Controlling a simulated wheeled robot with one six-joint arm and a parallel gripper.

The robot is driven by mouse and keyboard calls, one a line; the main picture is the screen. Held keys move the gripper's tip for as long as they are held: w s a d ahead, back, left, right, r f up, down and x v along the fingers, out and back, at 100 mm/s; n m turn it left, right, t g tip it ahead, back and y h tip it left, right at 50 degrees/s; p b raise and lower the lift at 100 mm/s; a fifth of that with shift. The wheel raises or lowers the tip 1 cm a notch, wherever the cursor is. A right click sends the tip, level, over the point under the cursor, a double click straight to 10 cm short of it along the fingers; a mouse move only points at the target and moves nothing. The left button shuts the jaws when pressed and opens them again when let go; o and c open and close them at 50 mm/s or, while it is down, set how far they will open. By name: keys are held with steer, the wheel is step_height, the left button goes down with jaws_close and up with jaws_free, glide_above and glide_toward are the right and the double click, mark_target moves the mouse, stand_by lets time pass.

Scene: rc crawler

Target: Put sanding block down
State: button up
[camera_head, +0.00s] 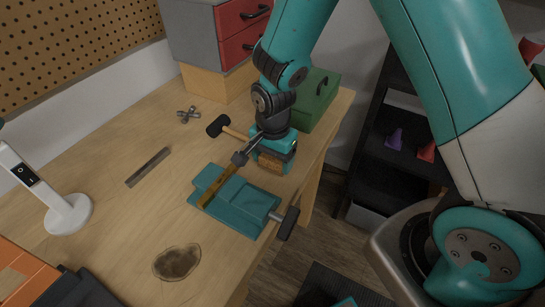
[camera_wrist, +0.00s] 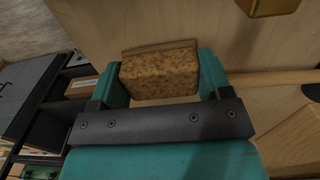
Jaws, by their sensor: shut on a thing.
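The sanding block (camera_wrist: 160,73) is a brown, speckled, cork-like block between the two teal fingers of my gripper (camera_wrist: 160,80) in the wrist view. In the head view my gripper (camera_head: 273,160) points down over the workbench (camera_head: 110,150) near its right edge, with the block (camera_head: 271,164) showing between the fingers. The gripper is shut on the block. The block is low over the bench top; I cannot tell whether its underside touches the wood. The far sides of the block are hidden.
A teal vise (camera_head: 245,208) stands just in front of the gripper. A mallet (camera_head: 218,126) lies to the left, its handle reaching close to the gripper. A green toolbox (camera_head: 316,100) is behind.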

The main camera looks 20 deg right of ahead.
mark_target(273, 159)
steer(key=shift+f, duration=0.1)
steer(key=shift+f, duration=0.1)
steer(key=o, duration=1)
steer(key=shift+c, duration=0.2)
steer(key=shift+r, duration=0.65)
step_height(273, 159, up, 12)
steer(key=f+b, duration=0.1)
steer(key=s+a+r+n+y, duration=0.2)
steer(key=s+r+n, duration=0.3)
steer(key=s+n, duration=0.4)
steer(key=s+a+r+n+y, duration=0.2)
steer(key=s+r+n, duration=0.3)
steer(key=s+n, duration=0.4)
steer(key=shift+s+a+r, duration=0.2)
steer(key=shift+s+a, duration=0.05)
steer(key=shift+a, duration=0.05)
